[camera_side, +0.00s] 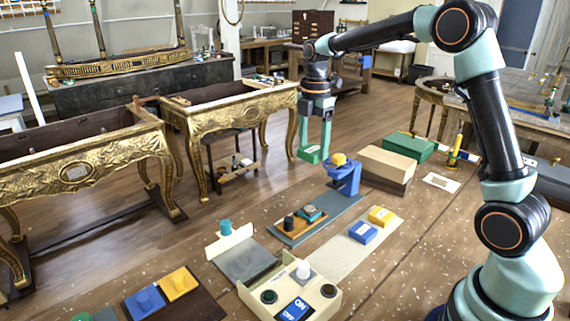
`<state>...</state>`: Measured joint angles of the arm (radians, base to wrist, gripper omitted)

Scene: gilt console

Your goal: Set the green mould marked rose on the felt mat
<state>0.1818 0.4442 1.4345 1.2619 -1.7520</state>
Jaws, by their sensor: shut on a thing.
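My gripper (316,122) hangs pointing down in the upper middle of the side view. It is shut on a green mould (313,154) with a white label. The label is too small to read. The mould is in the air, behind and left of the blue stand. A pale beige strip (334,262), which may be the felt mat, lies on the bench in front. A blue mould (362,232) and a yellow mould (381,216), both with pale labels, sit on it. Its near part is bare.
A wooden block (385,165) and a green box (408,145) stand behind right. A cream button box (275,292) stands in front. A dark board (205,303) carries blue and yellow knobbed blocks.

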